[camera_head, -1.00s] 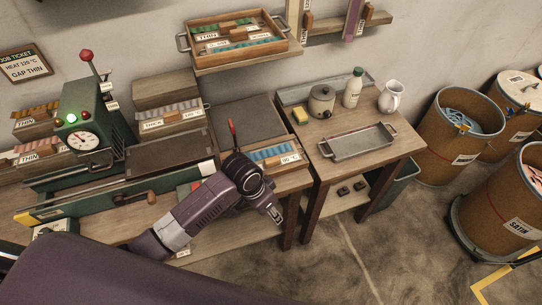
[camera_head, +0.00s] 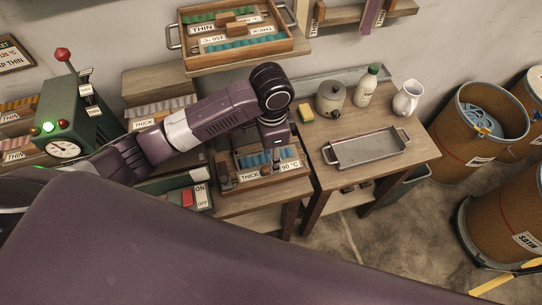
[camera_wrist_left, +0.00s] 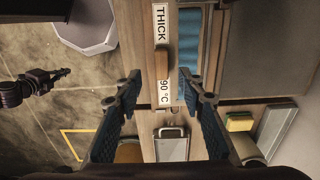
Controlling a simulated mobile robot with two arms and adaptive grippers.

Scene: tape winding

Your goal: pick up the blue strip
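The blue strip (camera_head: 262,158) lies in a small wooden tray (camera_head: 262,181) labelled THICK 90 °C, at the front of the workbench in the head view. My left gripper (camera_head: 281,150) is above this tray, pointing down.
A side table right of the bench holds a metal tray (camera_head: 366,152), a pot (camera_head: 330,98), a bottle (camera_head: 366,86), a jug (camera_head: 407,98) and a sponge (camera_head: 306,115). A wooden tray (camera_head: 240,52) sits on the shelf above. A red switch (camera_head: 188,197) is left of the strip tray.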

